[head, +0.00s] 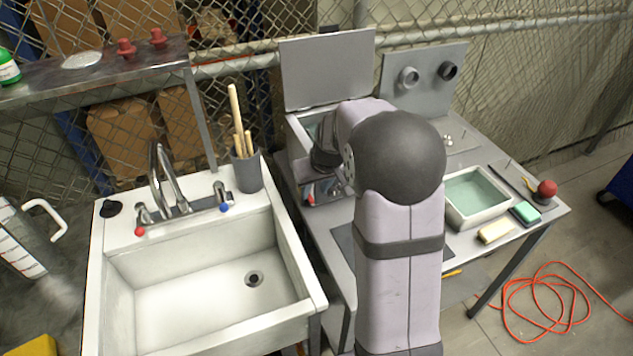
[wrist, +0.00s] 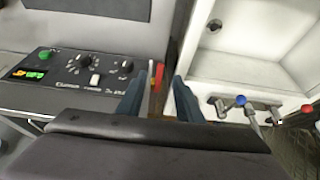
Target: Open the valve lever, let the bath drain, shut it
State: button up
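A narrow red lever (wrist: 158,74) shows at the right end of the control panel in the wrist view. It also shows as a small red spot (head: 311,196) on the bath unit's front in the head view. My gripper (wrist: 160,82) is open, with its two dark teal fingers on either side of the lever in the picture; I cannot tell whether they touch it. The bath (head: 293,128) stands behind my arm, mostly hidden, with its grey lid raised (head: 328,70). The panel (wrist: 85,75) has knobs, a green button and a lit display.
A white sink (head: 120,250) with red and blue tap marks stands at left, and a cup of wooden handles (head: 248,172) at its back corner. A white tray of greenish liquid (head: 503,208), a sponge (head: 497,231) and a red ball-topped item (head: 546,187) are at right.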

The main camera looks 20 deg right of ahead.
aim_at(311, 199)
jog(key=shift+p+x, duration=0.55)
jog(key=shift+x, duration=1.85)
jog(key=shift+r, duration=0.1)
grip_shut()
